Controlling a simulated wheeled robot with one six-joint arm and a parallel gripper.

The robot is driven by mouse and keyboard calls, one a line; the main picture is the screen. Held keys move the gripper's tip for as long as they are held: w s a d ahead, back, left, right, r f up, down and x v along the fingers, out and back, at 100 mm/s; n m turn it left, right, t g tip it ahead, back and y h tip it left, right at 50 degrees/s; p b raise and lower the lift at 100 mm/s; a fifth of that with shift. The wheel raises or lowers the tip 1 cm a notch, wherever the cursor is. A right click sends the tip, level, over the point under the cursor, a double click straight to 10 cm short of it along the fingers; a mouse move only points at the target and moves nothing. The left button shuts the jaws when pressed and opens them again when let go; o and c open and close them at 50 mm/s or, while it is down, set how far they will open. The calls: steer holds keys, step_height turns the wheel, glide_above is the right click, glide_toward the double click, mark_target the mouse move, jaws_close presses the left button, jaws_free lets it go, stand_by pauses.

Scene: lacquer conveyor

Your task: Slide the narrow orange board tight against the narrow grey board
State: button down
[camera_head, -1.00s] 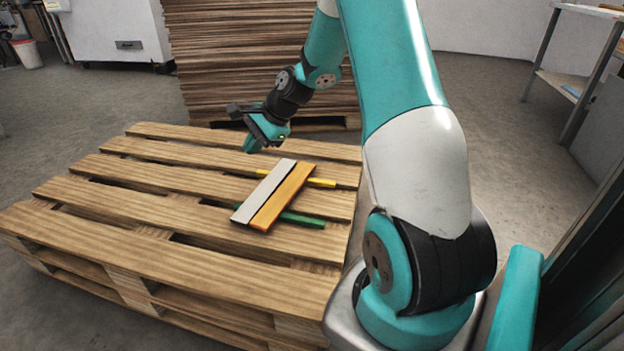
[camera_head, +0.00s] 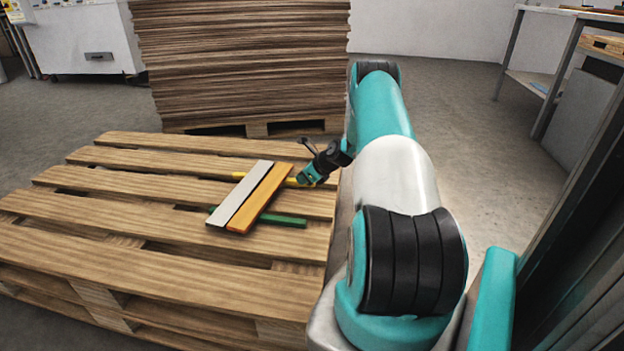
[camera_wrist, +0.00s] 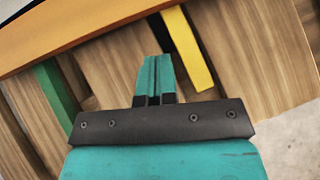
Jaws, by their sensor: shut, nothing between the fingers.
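The narrow grey board (camera_head: 240,193) and the narrow orange board (camera_head: 259,200) lie side by side on the pallet, orange on the right. A thin dark gap shows between them. Both lie across a yellow strip (camera_head: 291,182) and a green strip (camera_head: 285,220). My gripper (camera_head: 303,180) is low, just right of the orange board's far half, near the yellow strip. In the wrist view its fingertips (camera_wrist: 156,62) are together and empty, pointing at the long edge of the orange board (camera_wrist: 75,30), with some space showing between. The yellow strip (camera_wrist: 187,50) and green strip (camera_wrist: 54,95) lie either side of the fingers.
The slatted wooden pallet (camera_head: 130,215) has open gaps between its planks and is clear left of the boards. A tall stack of sheets (camera_head: 240,60) stands behind it. A metal table (camera_head: 535,80) is at the far right.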

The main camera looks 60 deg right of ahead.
mark_target(282, 177)
steer(key=w+b, duration=0.1)
steer(key=w, duration=0.1)
steer(key=w+f+b, duration=0.1)
steer(key=w, duration=0.1)
steer(key=shift+a+f, duration=0.1)
steer(key=shift+a, duration=0.1)
steer(key=shift+w+r, duration=0.2)
steer(key=shift+w, duration=0.3)
steer(key=shift+w+a+r, duration=0.1)
steer(key=shift+w, duration=0.05)
steer(key=shift+w+p, duration=0.55)
steer(key=shift+w, duration=0.15)
steer(key=shift+s, duration=0.1)
